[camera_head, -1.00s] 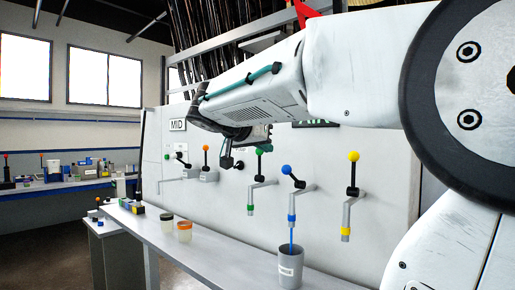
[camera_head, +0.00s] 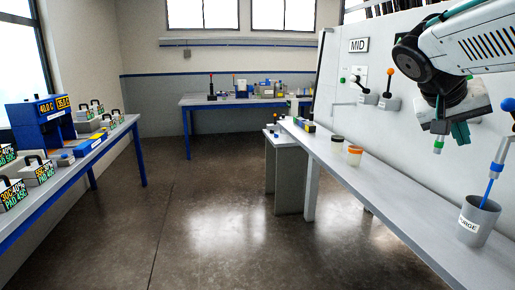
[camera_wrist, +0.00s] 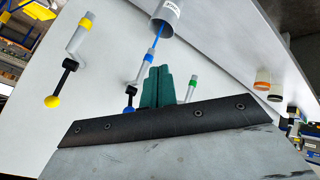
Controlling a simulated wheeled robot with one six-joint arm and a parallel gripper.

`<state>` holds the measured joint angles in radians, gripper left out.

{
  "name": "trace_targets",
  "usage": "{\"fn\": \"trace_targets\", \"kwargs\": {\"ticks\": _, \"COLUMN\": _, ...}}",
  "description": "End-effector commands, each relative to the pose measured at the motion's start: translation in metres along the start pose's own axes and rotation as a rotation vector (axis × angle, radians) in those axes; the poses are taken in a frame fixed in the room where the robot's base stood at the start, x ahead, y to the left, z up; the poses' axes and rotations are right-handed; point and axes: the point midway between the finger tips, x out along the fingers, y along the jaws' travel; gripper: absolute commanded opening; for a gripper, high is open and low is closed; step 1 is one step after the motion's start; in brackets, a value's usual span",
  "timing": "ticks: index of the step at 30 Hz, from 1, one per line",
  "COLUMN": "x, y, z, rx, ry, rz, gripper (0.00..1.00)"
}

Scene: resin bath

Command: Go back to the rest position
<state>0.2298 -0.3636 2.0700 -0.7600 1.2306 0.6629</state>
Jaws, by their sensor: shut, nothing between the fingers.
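My gripper (camera_head: 459,133) hangs at the right of the head view, above the shelf and in front of the tap panel. Its green fingers are shut with nothing between them; they also show closed together in the wrist view (camera_wrist: 157,87). My gripper is apart from the grey purge cup (camera_head: 478,221), which stands at the right end of the visible shelf. A blue stream (camera_head: 487,190) runs down into the cup from the tap with a blue band (camera_head: 495,170). The cup also shows at the top of the wrist view (camera_wrist: 167,12).
Two small jars, one dark-lidded (camera_head: 337,144) and one orange-lidded (camera_head: 354,155), stand on the shelf (camera_head: 385,190). A bench with labelled boxes (camera_head: 40,170) lines the left. A back table (camera_head: 188,101) holds several items. The floor (camera_head: 200,220) between is clear.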

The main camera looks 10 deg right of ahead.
Motion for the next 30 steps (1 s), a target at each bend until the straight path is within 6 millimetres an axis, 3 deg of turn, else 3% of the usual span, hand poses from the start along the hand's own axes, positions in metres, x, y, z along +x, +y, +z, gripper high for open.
{"fn": "trace_targets", "kwargs": {"ticks": 1, "x": 0.002, "y": -0.016, "z": 0.035, "rx": -0.098, "ry": -0.058, "rz": -0.075, "gripper": 0.00}}
{"fn": "trace_targets", "kwargs": {"ticks": 6, "x": -0.004, "y": -0.070, "z": 0.153, "rx": -0.418, "ry": -0.207, "rz": -0.376, "gripper": 0.00}}
{"fn": "trace_targets", "kwargs": {"ticks": 9, "x": -0.013, "y": -0.092, "z": 0.216, "rx": -0.547, "ry": -0.252, "rz": -0.544, "gripper": 0.00}}
{"fn": "trace_targets", "kwargs": {"ticks": 13, "x": -0.024, "y": -0.108, "z": 0.274, "rx": -0.611, "ry": -0.281, "rz": -0.693, "gripper": 0.00}}
{"fn": "trace_targets", "kwargs": {"ticks": 16, "x": -0.029, "y": -0.109, "z": 0.288, "rx": -0.619, "ry": -0.269, "rz": -0.721, "gripper": 0.00}}
{"fn": "trace_targets", "kwargs": {"ticks": 30, "x": -0.033, "y": -0.108, "z": 0.286, "rx": -0.625, "ry": -0.249, "rz": -0.726, "gripper": 0.00}}
